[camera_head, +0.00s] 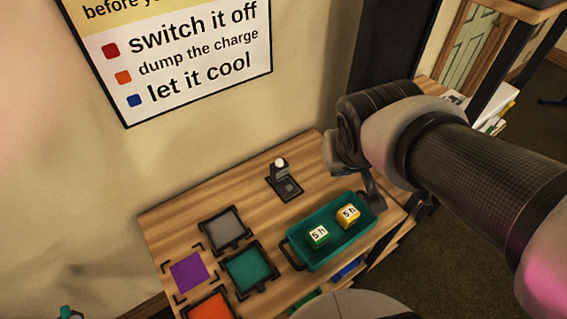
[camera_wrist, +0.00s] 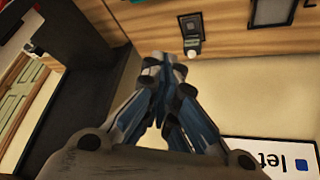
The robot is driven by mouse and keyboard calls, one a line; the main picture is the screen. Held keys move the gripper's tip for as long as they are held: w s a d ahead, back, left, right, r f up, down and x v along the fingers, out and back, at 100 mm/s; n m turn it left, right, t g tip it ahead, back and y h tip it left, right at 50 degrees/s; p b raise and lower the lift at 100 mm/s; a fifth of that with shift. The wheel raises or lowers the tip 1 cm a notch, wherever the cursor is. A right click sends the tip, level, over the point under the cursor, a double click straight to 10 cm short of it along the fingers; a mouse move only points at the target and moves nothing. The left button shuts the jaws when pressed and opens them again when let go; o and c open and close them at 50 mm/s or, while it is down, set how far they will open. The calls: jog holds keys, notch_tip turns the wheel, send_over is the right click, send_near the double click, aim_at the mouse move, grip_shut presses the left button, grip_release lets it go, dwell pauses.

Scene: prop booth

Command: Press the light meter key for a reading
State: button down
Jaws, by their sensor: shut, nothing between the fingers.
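The light meter (camera_head: 284,183) stands near the back edge of the wooden table, a small dark device with a white dome on top and a small grey square on its base, likely the key. In the wrist view the light meter (camera_wrist: 190,27) is beyond my fingertips and slightly right of them. My gripper (camera_wrist: 165,62) is shut and empty, its blue-grey fingers together. In the head view my arm comes in from the right, and my gripper (camera_head: 372,195) is partly hidden, by the right end of the tray, apart from the meter.
Grey (camera_head: 224,230), teal (camera_head: 249,270), purple (camera_head: 189,272) and orange (camera_head: 210,307) squares lie at left. A sign (camera_head: 190,85) hangs on the wall behind.

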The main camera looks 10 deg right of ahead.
jog(key=w+d+f+t+p, duration=0.1)
jog(key=w+f, duration=0.1)
jog(key=w, duration=0.4)
jog(key=w+d+f, duration=0.2)
jog(key=w, duration=0.4)
jog(key=m+t+y+p, duration=0.1)
jog(key=m+y+p, duration=0.15)
jog(key=y, duration=0.35)
send_over(289, 187)
notch_tip(289, 187, down, 18)
jog(key=shift+w+d+r+n+p, duration=0.15)
jog(key=shift+d+n+p, duration=0.2)
jog(key=shift+d, duration=0.1)
notch_tip(289, 187, down, 7)
jog(key=b, duration=0.7)
jog(key=shift+f+b, duration=0.6)
jog(key=shift+f, duration=0.3)
jog(key=shift+f, duration=0.15)
